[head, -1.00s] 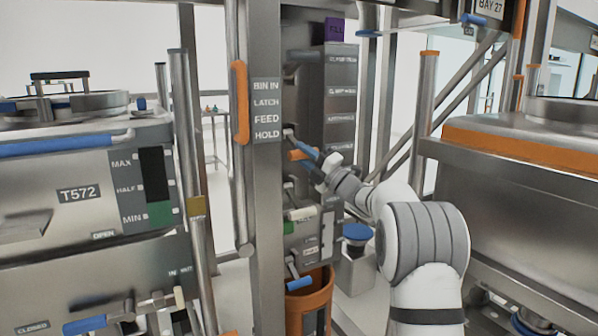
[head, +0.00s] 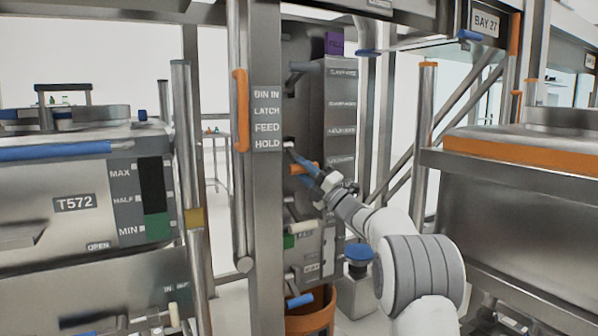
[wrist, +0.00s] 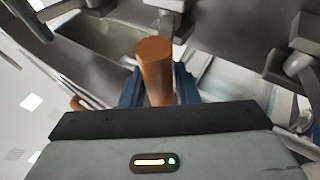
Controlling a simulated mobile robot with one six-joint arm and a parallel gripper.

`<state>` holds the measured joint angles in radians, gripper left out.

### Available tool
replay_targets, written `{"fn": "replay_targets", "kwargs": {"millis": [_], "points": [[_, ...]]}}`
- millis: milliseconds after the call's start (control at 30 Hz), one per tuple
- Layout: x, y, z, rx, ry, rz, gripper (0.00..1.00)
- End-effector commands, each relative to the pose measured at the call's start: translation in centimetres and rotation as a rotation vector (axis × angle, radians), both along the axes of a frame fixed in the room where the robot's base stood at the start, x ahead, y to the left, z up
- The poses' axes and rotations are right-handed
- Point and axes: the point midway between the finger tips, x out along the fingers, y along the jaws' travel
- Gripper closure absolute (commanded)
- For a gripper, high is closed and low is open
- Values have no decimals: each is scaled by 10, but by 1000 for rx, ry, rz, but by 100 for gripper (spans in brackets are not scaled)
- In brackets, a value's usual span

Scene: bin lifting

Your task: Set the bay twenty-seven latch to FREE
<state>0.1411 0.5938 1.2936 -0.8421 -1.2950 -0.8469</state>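A sign reading BAY 27 (head: 485,22) hangs at the upper right. A label plate (head: 267,122) on the post reads BIN IN, LATCH, FEED and HOLD; I see no readable FREE. An orange handle (head: 303,168) sticks out just right of the plate's lower end. My gripper (head: 306,176) is at this handle, its blue fingers beside it. In the wrist view the round end of the orange handle (wrist: 155,68) stands between the two fingers of my gripper (wrist: 160,88). Whether the fingers press on it I cannot tell.
A blue-tipped lever (head: 299,300) and an orange bucket (head: 312,320) are below. A blue knob (head: 359,252) is close under my arm. A vertical rail with an orange grip (head: 240,110) stands left of the post. Steel bin T572 (head: 75,203) fills the left; another steel bin fills the right.

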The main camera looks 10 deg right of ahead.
Motion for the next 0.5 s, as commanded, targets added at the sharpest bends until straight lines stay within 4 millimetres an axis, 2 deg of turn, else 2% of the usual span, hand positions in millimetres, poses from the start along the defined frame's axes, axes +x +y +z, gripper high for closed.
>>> {"fn": "replay_targets", "kwargs": {"millis": [33, 233, 500], "points": [[0, 0, -1, 0, 2, -1, 68], [0, 0, 0, 1, 1, 0, 53], [-2, -2, -1, 1, 2, -1, 53]]}}
